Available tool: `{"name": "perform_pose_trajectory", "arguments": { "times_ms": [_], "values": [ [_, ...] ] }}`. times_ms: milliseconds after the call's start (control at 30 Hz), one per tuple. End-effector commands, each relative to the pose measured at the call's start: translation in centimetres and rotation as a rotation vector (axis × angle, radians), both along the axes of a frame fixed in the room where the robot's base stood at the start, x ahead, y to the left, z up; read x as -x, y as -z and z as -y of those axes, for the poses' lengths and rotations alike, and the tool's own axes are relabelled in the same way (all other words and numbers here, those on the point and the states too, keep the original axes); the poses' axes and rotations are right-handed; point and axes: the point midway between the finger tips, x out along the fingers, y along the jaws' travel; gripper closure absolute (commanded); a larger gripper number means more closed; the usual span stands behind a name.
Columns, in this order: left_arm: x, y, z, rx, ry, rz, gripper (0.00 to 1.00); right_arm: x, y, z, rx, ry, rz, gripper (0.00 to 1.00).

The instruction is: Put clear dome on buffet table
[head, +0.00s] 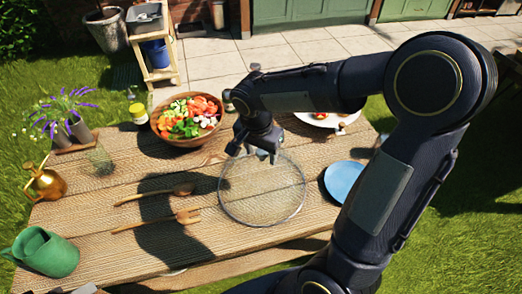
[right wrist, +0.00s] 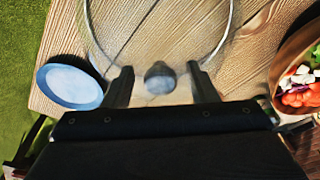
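The clear dome (head: 262,192) is see-through with a thin pale rim. It appears to rest on the wooden table (head: 110,255), right of the wooden spoon and fork; its exact height is hard to tell. In the right wrist view the dome's rim curves across the top, and its round grey knob (right wrist: 160,77) lies between my fingers. My right gripper (head: 258,152) reaches down over the dome's top. In the wrist view my right gripper (right wrist: 162,88) is open, with a gap on each side of the knob. My left gripper is not in view.
A salad bowl (head: 187,119) stands behind the dome. A blue plate (head: 343,181) is close on its right, and a white plate (head: 325,117) is behind. A wooden spoon (head: 155,194) and fork (head: 157,220) lie left.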

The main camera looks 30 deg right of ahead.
Motion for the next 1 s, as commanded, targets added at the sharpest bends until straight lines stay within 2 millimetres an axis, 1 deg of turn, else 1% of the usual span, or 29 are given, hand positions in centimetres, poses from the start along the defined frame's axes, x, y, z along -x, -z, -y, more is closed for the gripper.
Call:
{"name": "perform_pose_trajectory", "arguments": {
  "times_ms": [167, 233, 300, 367, 700, 833, 933, 1000],
  "values": [
    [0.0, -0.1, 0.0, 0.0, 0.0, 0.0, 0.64, 0.0, -0.1, 0.0, 0.0, 0.0, 0.0, 0.48],
    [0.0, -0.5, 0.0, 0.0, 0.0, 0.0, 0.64, 0.0, -0.5, 0.0, 0.0, 0.0, 0.0, 0.48],
    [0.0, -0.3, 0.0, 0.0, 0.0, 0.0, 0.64, 0.0, -1.0, -0.1, 0.0, 0.001, 0.004, 0.48],
    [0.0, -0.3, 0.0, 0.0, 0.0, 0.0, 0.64, 0.0, -2.0, -0.2, -0.001, 0.0, 0.005, 0.48],
    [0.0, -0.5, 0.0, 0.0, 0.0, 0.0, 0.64, 0.6, -9.1, -1.1, -0.001, -0.001, 0.005, 0.48],
    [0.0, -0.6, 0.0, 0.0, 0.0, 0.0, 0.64, 0.8, -10.9, -1.4, -0.001, -0.001, 0.003, 0.48],
    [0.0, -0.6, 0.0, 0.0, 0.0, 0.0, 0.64, 0.9, -11.8, -1.5, -0.001, -0.001, 0.002, 0.48],
    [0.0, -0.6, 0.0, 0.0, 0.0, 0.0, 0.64, 1.4, -12.0, -1.4, -0.013, -0.018, 0.004, 0.48]
  ]
}}
